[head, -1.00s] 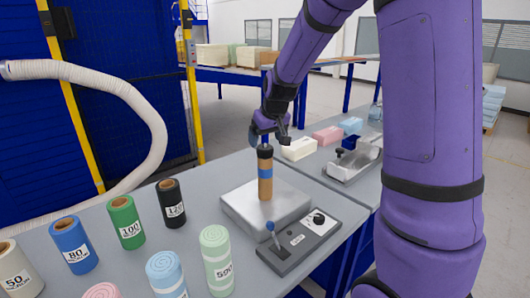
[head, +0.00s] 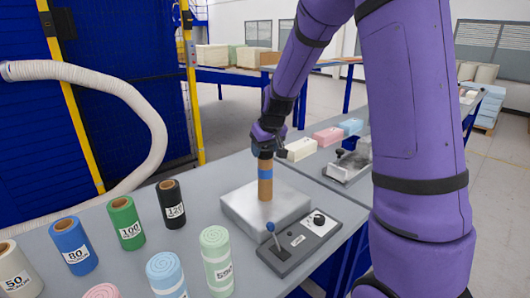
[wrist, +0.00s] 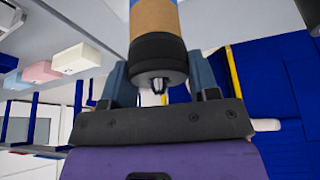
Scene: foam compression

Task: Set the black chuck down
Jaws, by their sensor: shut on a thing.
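The black chuck (wrist: 158,55) sits at the top end of an upright brown cylinder (head: 265,189) with a blue band. In the wrist view it is between my two fingers, directly against the brown part (wrist: 155,18), with no gap visible. My gripper (head: 265,143) is shut on the chuck from above; the fingers also show in the wrist view (wrist: 159,72). In the head view my fingers mostly hide the chuck. The cylinder stands on a square metal plate (head: 240,210) on the grey table.
A control box (head: 300,243) with a blue-knobbed lever and black dial is in front of the plate. Labelled rolls, including a black one (head: 171,204) and a green one (head: 126,222), stand to the left. Foam blocks (head: 302,149) and a metal fixture (head: 350,165) lie behind right.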

